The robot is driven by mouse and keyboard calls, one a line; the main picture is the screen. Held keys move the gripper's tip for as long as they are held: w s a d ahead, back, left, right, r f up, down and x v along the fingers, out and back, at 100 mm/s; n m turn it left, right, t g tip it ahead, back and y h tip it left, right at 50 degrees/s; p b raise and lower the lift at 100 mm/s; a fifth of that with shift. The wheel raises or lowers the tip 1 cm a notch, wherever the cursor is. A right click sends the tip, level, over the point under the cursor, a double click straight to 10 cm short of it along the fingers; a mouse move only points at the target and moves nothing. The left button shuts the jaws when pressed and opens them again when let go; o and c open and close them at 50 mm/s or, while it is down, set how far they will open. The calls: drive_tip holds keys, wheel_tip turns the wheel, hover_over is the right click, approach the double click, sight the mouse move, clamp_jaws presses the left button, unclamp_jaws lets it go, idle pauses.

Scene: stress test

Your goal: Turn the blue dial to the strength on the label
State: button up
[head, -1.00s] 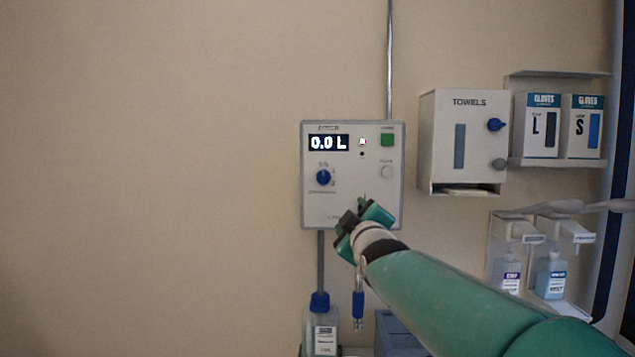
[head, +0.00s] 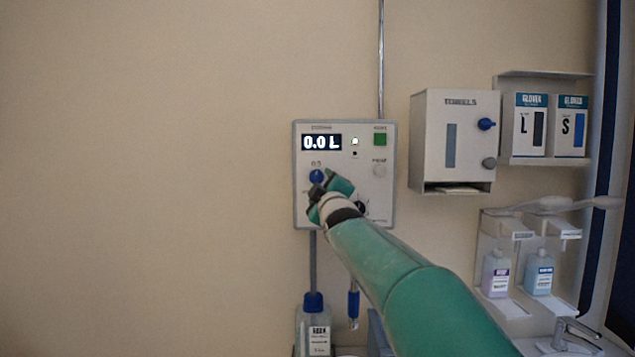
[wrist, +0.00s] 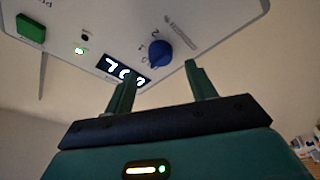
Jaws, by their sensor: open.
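The blue dial (head: 316,176) is on the left of a white wall panel (head: 345,210), below a display (head: 321,142) reading 0.0 L. My gripper (head: 325,184) is in front of the panel, just below and right of the dial, and covers part of its surroundings. In the wrist view the dial (wrist: 160,53) shows whole, beyond and between the two fingers of my gripper (wrist: 158,80). The fingers are spread with nothing between them, and they look apart from the dial.
A green button (head: 380,139) and a pale button (head: 379,170) are on the panel's right side. A bottle (head: 314,335) with a label too small to read stands below. A towel box (head: 455,140) with its own blue knob (head: 486,124) hangs to the right. The wall at left is bare.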

sight(317, 179)
drive_tip(key=shift+x, duration=2.35)
drive_tip(key=shift+c, duration=0.3)
drive_tip(key=shift+a, duration=0.1)
drive_tip(key=c, duration=0.9)
